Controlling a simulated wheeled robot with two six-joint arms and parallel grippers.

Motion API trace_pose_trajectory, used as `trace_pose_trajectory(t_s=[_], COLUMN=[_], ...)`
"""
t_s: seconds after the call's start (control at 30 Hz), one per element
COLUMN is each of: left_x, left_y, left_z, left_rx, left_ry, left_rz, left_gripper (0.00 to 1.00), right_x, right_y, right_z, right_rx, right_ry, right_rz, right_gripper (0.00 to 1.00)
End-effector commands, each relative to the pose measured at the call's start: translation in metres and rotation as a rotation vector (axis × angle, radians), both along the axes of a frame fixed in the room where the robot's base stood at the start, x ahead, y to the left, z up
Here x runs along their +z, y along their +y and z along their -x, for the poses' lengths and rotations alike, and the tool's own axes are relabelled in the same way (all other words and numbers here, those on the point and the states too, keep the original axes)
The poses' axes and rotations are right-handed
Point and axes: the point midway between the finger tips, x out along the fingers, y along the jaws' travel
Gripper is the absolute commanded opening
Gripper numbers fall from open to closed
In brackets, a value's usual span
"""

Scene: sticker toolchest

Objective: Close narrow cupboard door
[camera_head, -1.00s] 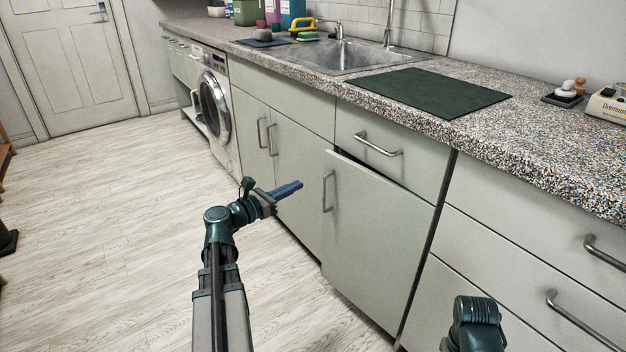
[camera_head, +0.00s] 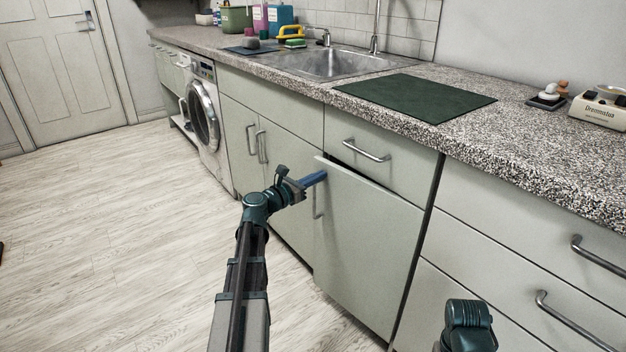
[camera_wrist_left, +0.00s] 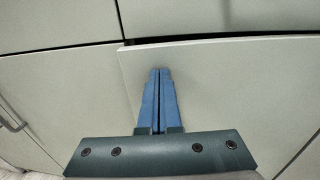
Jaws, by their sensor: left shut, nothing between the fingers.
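The narrow cupboard door (camera_head: 368,240) is pale green and stands slightly ajar under a drawer, with a dark gap along its top edge. Its hinge side is at the right. Its metal handle (camera_head: 318,203) is near the left edge, partly behind my gripper. My left gripper (camera_head: 320,177) is shut and empty, its blue fingers at the door's upper left, by the handle. In the left wrist view the shut fingers (camera_wrist_left: 160,75) point at the door front (camera_wrist_left: 225,85) just below its top edge; I cannot tell whether they touch. My right gripper is out of view.
The drawer (camera_head: 375,155) above the door is shut. Double cupboard doors (camera_head: 262,165) and a washing machine (camera_head: 203,115) stand to the left, and more drawers (camera_head: 520,235) to the right. The counter (camera_head: 500,135) overhangs the fronts. The floor (camera_head: 110,230) at left is clear.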

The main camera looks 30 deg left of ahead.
Motion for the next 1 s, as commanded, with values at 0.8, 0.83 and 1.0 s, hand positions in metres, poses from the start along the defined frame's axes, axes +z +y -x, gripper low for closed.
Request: trace_pose_trajectory(t_s=[0.8,0.83,1.0], left_x=[0.001,0.001,0.001], left_y=[-0.012,-0.013,-0.013], left_z=[-0.049,-0.049,-0.05], left_rx=[-0.147,-0.147,-0.147], left_ry=[-0.001,-0.002,-0.003], left_rz=[0.002,0.003,0.004], left_gripper=[0.0,0.0,0.0], right_x=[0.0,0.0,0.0], right_y=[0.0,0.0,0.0], right_z=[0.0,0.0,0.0], right_rx=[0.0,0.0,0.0], right_ry=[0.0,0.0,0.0], right_rz=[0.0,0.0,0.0], right_gripper=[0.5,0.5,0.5])
